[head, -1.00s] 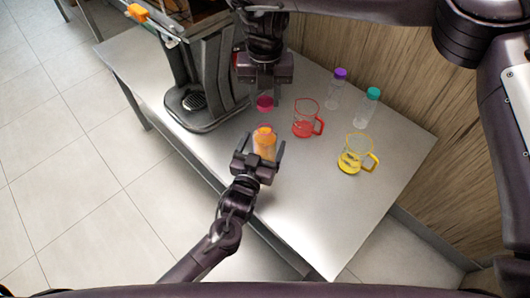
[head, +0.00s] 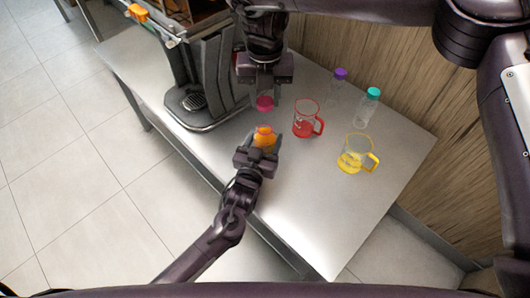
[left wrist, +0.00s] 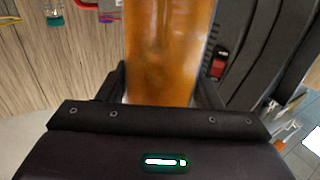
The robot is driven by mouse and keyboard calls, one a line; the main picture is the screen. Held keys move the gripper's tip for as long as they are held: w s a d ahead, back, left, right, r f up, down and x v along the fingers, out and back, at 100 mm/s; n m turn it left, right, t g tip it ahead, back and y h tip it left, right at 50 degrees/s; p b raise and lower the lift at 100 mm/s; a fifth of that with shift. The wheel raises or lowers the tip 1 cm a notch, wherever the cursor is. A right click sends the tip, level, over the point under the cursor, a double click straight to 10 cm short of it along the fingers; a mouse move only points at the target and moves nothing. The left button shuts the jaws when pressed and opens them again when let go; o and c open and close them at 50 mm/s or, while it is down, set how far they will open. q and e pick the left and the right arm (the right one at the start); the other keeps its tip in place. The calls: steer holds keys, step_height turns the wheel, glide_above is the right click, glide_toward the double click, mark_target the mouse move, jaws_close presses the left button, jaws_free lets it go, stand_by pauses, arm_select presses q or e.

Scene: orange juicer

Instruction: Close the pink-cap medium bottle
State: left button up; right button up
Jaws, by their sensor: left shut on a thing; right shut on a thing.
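A clear bottle filled with orange juice (head: 264,139) is held in my left gripper (head: 258,148), above the table's front part. The bottle's juice-filled body (left wrist: 168,50) fills the middle of the left wrist view, between the fingers. The pink cap (head: 264,103) is in my right gripper (head: 264,92), which points down from the top of the head view. The cap is a little above the bottle top in the picture, and a gap shows between them. I cannot see the bottle's mouth clearly.
A dark juicer machine (head: 205,85) stands to the left on the grey table (head: 330,215). A red-rimmed jug (head: 305,118), a yellow-rimmed jug (head: 355,152), a purple-capped bottle (head: 338,90) and a teal-capped bottle (head: 368,105) stand to the right. The table's front right is clear.

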arm_select(q)
steer(key=shift+c, duration=0.6)
arm_select(e)
glide_above(265, 125)
steer(key=shift+f, duration=2.5)
steer(key=shift+f, duration=0.9)
steer(key=shift+f, duration=0.55)
